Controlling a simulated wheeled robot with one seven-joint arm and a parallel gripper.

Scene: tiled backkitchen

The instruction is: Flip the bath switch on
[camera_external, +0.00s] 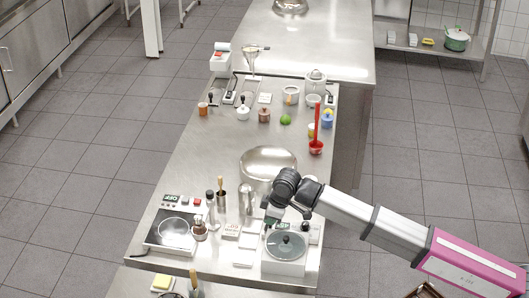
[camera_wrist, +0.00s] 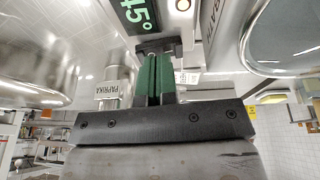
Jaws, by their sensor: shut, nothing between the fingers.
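The bath, a white box (camera_external: 284,267) with a round glass lid (camera_external: 286,244), stands at the near right of the steel counter. A dark block (camera_wrist: 158,46) sits right at the fingertips, perhaps the switch. The fingers partly cover it; its position and any contact are unclear.
A large steel bowl (camera_external: 267,162) stands just behind my gripper. A hot plate (camera_external: 172,230) is at the left, with a steel canister (camera_external: 246,200) and small jars between. A jar labelled paprika (camera_wrist: 108,91) shows in the wrist view. A red ladle (camera_external: 316,140) stands farther back.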

